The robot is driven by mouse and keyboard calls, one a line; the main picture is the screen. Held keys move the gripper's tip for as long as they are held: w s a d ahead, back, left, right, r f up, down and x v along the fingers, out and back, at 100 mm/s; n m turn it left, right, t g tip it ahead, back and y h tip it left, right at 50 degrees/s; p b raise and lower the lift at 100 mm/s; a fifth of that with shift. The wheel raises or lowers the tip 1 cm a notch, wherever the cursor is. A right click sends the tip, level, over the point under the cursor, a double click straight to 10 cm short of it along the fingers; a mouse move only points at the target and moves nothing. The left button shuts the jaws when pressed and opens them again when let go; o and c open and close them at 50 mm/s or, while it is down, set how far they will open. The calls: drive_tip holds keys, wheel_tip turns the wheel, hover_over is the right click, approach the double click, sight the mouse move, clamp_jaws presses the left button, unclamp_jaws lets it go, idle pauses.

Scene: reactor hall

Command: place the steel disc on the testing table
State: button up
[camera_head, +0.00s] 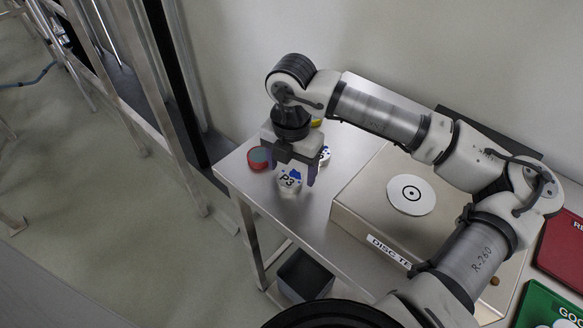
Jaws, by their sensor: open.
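A pale, metallic-looking disc marked P3 with a blue patch (289,183) rests on the steel table, directly by my gripper (291,176). My gripper points down and is open, with its fingers to either side of this disc in the picture. I cannot tell whether they touch it. A second pale disc with blue marks (325,155) is partly hidden behind the gripper. The testing table is a beige box (352,207) with a partly hidden label reading "DISC TE". A white round target with a black ring (411,195) on its top is empty.
A red-rimmed grey disc (258,158) lies left of my gripper. A yellow thing (317,122) shows behind it, mostly hidden. Red (562,250) and green (545,306) trays stand at the right. My arm spans above the testing table. Metal framing (130,75) rises at the left.

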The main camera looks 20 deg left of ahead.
sight(291, 176)
wheel_tip(291, 176, up, 11)
drive_tip(key=b, duration=0.1)
drive_tip(key=shift+b, duration=0.35)
drive_tip(key=shift+r, duration=0.1)
